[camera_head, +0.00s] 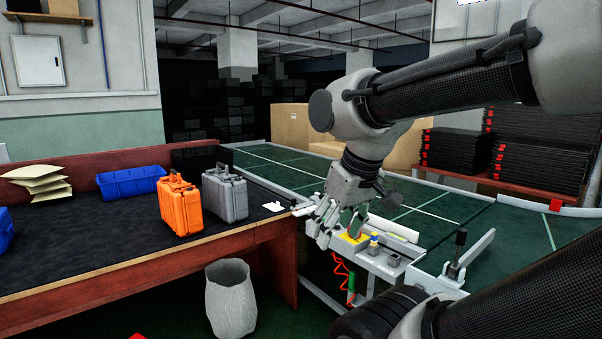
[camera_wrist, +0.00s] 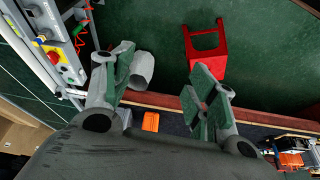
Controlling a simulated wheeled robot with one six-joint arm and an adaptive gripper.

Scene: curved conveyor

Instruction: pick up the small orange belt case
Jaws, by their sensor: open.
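An orange case (camera_head: 180,207) with a top handle stands upright on the dark tabletop, close to its front edge. A grey case (camera_head: 226,195) stands just to its right. My gripper (camera_head: 335,228) is open and empty, to the right of both cases, near the conveyor's control panel. In the wrist view, its two green-padded fingers (camera_wrist: 160,85) are spread wide. An orange object (camera_wrist: 150,121) shows on the dark surface between and below the fingers there, probably the orange case. Another orange object (camera_wrist: 291,160) shows at the lower right; I cannot tell what it is.
A blue bin (camera_head: 131,182) and stacked pale packets (camera_head: 38,180) are on the table (camera_head: 70,262). A pale waste bin (camera_head: 230,298) stands on the floor before it. The green conveyor (camera_head: 440,225) and the control panel (camera_head: 372,258) are at the right. A red stool (camera_wrist: 205,70) shows in the wrist view.

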